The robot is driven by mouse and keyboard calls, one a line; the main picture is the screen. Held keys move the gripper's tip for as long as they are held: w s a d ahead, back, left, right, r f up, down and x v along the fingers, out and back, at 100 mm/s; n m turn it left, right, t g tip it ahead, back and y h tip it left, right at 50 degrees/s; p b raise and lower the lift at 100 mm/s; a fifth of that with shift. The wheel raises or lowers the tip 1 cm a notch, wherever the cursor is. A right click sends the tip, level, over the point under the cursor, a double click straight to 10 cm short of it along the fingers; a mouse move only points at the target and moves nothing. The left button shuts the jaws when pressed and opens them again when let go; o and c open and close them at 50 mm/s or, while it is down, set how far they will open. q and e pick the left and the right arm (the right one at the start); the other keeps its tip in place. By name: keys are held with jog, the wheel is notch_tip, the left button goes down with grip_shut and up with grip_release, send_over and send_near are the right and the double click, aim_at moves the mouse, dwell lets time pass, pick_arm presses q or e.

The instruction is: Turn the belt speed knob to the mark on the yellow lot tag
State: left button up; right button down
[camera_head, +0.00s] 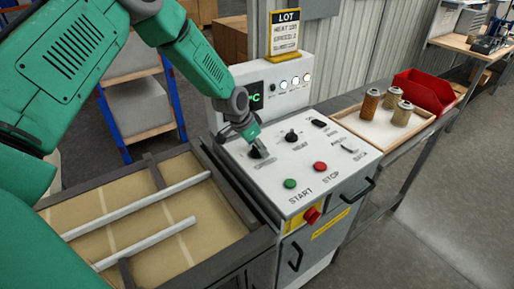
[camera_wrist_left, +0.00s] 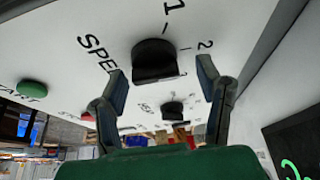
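The black belt speed knob (camera_wrist_left: 155,58) sits on the white control panel (camera_head: 283,207), beside the partly hidden word SPEED and the digits 1 and 2. In the head view the knob (camera_head: 257,153) is partly covered by my left gripper (camera_head: 250,138). In the left wrist view, my left gripper (camera_wrist_left: 163,85) is open. Its fingers stand apart on either side of the knob; contact does not show. I cannot tell exactly where the knob points. The yellow lot tag (camera_head: 285,33) stands behind the panel; its speed line seems to read 2. My right gripper is not in view.
The heat knob (camera_head: 292,136), green start button (camera_head: 290,184), red stop button (camera_head: 320,167) and a red switch (camera_head: 312,215) are close by. A tray (camera_head: 355,129) with filter cartridges (camera_head: 370,103) and a red bin (camera_head: 424,90) stand at the right.

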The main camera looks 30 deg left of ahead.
pick_arm(q)
jog(key=shift+s+f, duration=0.1)
jog(key=v, duration=1.1)
jog(key=shift+r, duration=0.4)
jog(key=shift+s+a, duration=0.1)
